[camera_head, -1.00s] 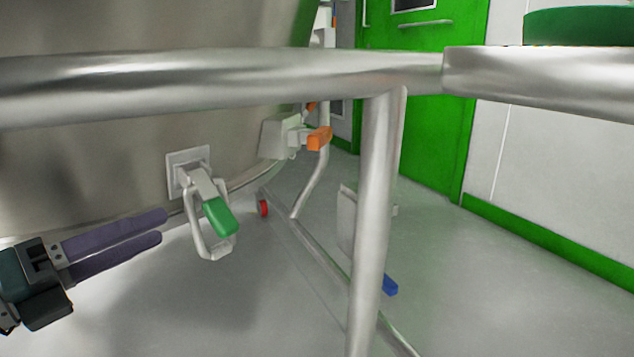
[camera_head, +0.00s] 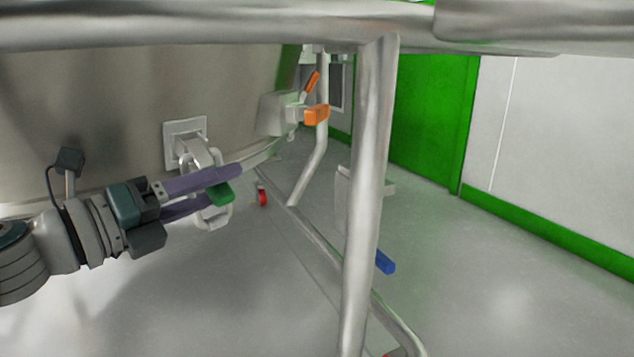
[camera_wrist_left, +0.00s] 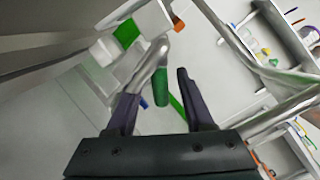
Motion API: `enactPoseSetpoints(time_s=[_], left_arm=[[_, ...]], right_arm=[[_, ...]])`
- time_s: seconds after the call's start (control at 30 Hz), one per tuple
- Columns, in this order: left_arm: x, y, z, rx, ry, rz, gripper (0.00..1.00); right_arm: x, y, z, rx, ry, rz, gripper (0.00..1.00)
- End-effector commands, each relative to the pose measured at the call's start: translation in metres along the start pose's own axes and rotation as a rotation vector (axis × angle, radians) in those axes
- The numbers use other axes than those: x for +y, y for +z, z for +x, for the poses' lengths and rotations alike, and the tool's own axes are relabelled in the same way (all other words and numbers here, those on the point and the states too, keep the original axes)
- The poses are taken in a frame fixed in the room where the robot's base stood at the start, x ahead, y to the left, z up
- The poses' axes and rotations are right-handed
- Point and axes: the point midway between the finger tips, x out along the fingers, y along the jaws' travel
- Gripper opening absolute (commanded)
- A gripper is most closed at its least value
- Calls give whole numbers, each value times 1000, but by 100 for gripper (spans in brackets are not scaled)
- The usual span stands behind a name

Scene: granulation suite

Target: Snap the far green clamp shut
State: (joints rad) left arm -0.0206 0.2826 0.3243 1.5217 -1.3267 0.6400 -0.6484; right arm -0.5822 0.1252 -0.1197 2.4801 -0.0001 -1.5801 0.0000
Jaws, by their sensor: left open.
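The green clamp has a green-tipped lever (camera_head: 222,192) and a metal loop, on a square plate (camera_head: 185,130) fixed to the steel vessel wall. My left gripper (camera_head: 222,190) reaches in from the left with its purple fingers at the clamp, hiding part of the lever. In the left wrist view the green handle (camera_wrist_left: 161,86) stands between the two open fingertips (camera_wrist_left: 158,82), with a gap to the right finger. I cannot tell whether the left finger touches it. My right gripper is not in view.
A steel frame post (camera_head: 366,200) stands right of the clamp, and a thick rail (camera_head: 200,25) crosses above. An orange-handled latch (camera_head: 316,115) sits farther along the vessel. A blue pedal-like piece (camera_head: 385,262) is low behind the post. Open floor (camera_head: 490,280) lies to the right.

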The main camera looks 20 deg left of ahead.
Motion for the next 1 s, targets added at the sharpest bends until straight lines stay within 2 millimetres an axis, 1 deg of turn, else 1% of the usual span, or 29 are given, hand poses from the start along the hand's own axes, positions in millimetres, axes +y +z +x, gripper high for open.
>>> enactPoseSetpoints(time_s=[0.03, 0.07, 0.5, 1.0], left_arm=[[0, 0, 0, 0, 0, 0, 52], [0, 0, 0, 0, 0, 0, 49], [0, 0, 0, 0, 0, 0, 0], [0, 0, 0, 0, 0, 0, 0]], right_arm=[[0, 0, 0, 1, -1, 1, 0], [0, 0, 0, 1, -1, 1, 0], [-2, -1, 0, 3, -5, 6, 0], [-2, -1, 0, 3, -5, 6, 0]])
